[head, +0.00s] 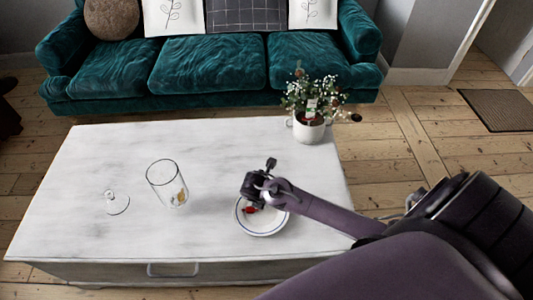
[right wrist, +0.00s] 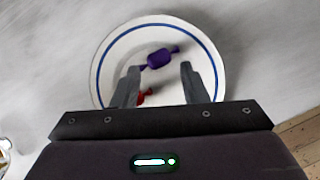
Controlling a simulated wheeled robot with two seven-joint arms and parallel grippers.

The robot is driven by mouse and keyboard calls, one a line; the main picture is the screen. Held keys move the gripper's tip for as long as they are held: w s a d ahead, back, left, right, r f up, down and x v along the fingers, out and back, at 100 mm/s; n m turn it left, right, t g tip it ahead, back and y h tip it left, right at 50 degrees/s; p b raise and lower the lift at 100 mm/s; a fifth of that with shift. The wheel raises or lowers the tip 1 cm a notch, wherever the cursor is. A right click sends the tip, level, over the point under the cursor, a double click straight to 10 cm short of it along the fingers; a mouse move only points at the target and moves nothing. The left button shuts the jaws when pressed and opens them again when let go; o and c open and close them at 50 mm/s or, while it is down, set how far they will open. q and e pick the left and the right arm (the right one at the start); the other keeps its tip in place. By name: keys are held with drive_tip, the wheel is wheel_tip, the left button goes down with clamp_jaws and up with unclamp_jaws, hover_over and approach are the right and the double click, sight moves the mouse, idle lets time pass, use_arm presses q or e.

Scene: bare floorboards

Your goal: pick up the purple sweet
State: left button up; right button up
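The purple sweet (right wrist: 158,59) lies on a white plate with a blue ring (right wrist: 103,57), seen in the right wrist view. A red sweet (right wrist: 145,96) lies on the same plate, partly hidden by a finger. My right gripper (right wrist: 159,76) is open above the plate, and the purple sweet lies between and just beyond its fingertips. In the head view the plate (head: 262,231) is partly covered by my right gripper (head: 262,197), and the red sweet (head: 250,210) shows, while the purple one is hidden. My left gripper is not in view.
The plate stands on a white marble-topped table (head: 100,160). A glass jar (head: 166,184) with something yellowish inside and its glass lid (head: 116,203) stand to the left. A potted plant (head: 309,128) stands at the far right corner. A teal sofa (head: 207,67) is behind.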

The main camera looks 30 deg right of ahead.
drive_tip(key=x, duration=0.3)
drive_tip(key=shift+w+d+f+b, duration=0.15)
drive_tip(key=shift+f+b, duration=0.15)
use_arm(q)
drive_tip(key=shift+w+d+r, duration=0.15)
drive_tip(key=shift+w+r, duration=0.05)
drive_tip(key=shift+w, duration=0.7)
use_arm(e)
drive_tip(key=c, duration=0.6)
drive_tip(key=shift+c, duration=0.2)
drive_tip(key=shift+r, duration=0.1)
